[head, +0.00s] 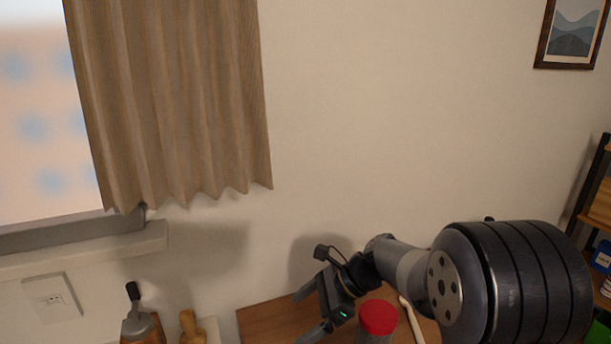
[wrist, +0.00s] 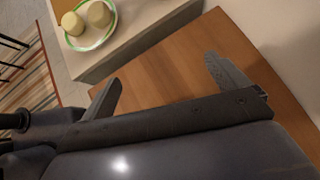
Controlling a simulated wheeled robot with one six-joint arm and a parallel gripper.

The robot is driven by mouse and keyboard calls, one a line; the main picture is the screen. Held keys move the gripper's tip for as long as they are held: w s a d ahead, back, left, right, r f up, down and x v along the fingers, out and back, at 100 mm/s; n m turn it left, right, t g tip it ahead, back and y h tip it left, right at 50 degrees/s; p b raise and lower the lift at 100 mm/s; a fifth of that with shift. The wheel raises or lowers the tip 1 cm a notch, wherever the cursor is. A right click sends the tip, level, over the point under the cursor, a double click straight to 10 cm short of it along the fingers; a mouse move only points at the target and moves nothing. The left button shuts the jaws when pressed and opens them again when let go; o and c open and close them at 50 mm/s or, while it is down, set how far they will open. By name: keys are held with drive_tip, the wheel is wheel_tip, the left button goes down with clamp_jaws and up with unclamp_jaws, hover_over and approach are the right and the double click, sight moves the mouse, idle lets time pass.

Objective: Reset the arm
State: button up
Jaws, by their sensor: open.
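My gripper (head: 309,313) is at the bottom of the head view, above the left end of a wooden board or tabletop (head: 257,318). Its jaws are open and nothing shows between them. My arm comes in from the lower right. In the wrist view my gripper (wrist: 165,90) has its two fingers spread wide over the bare wooden surface (wrist: 175,65). A jar with a red lid (head: 378,317) stands just right of my gripper in the head view, its lower part cut off by the frame.
A dark-handled utensil (head: 133,292) and a wooden figure-like object (head: 190,326) stand at lower left. A pale stick (head: 410,318) lies behind the jar. A shelf (head: 597,200) stands at far right. In the wrist view a green-rimmed plate (wrist: 106,36) holds rounded pale items.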

drive_tip(key=shift+w+d+m+t+y, duration=0.45)
drive_tip(key=shift+w+m+t, duration=0.25)
drive_tip(key=shift+m+t, duration=0.3)
drive_tip(key=shift+w+d+m+t+y, duration=0.3)
drive_tip(key=shift+w+m+t+y, duration=0.2)
drive_tip(key=shift+w+m+t, duration=0.4)
drive_tip(key=shift+w+d+m+t+y, duration=0.45)
drive_tip(key=shift+w+m+t, duration=0.1)
drive_tip(key=shift+m+t, duration=0.55)
drive_tip(key=shift+r, duration=0.1)
